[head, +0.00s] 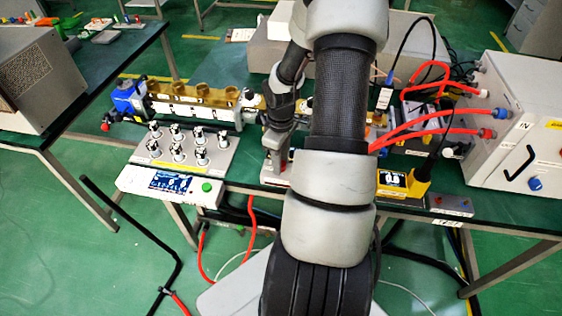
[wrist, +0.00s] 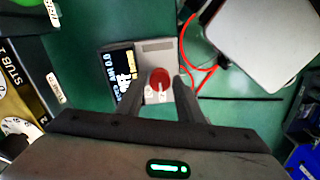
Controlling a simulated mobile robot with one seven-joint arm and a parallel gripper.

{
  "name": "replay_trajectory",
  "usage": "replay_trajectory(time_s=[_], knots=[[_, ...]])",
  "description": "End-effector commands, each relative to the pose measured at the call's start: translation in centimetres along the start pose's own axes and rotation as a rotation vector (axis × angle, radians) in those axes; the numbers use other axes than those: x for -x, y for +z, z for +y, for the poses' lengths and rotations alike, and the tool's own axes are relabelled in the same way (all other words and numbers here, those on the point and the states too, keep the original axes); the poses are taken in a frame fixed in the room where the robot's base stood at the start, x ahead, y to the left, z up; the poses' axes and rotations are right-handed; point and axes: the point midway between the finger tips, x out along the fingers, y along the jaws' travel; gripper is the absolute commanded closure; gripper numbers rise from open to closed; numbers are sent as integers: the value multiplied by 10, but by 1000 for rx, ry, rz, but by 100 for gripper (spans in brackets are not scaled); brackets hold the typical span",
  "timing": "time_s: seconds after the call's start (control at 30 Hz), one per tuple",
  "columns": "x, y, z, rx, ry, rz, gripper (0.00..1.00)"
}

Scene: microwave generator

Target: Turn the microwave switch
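In the wrist view a grey box (wrist: 157,47) with a dark lit display (wrist: 122,75) carries a round red knob (wrist: 160,76). Two small white pieces with marks show at the knob's lower side. No label in view names the microwave switch. My gripper (wrist: 161,80) is open and points down at the box. Its fingers appear on either side of the knob, with a gap to each. I cannot tell how far above the knob the tips are. In the head view my gripper (head: 276,145) is over the bench's front edge, and my arm hides most of the box.
Left of my gripper stands a panel of several black-and-white knobs (head: 190,150) and a white controller with a green button (head: 165,184). A brass waveguide (head: 195,92) runs behind. A yellow meter (head: 393,181) and a white cabinet with red cables (head: 520,130) stand right.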

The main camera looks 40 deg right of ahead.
Motion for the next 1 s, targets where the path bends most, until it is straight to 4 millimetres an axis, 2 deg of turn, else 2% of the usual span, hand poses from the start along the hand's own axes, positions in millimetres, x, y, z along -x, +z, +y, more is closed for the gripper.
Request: replay_trajectory(time_s=[0.3,0.5,0.77,1.0], knots=[[-3,0,0,0,0,-1,67],[-3,0,0,0,0,-1,97],[-3,0,0,-27,1,-1,97],[-3,0,1,-147,2,-1,97]])
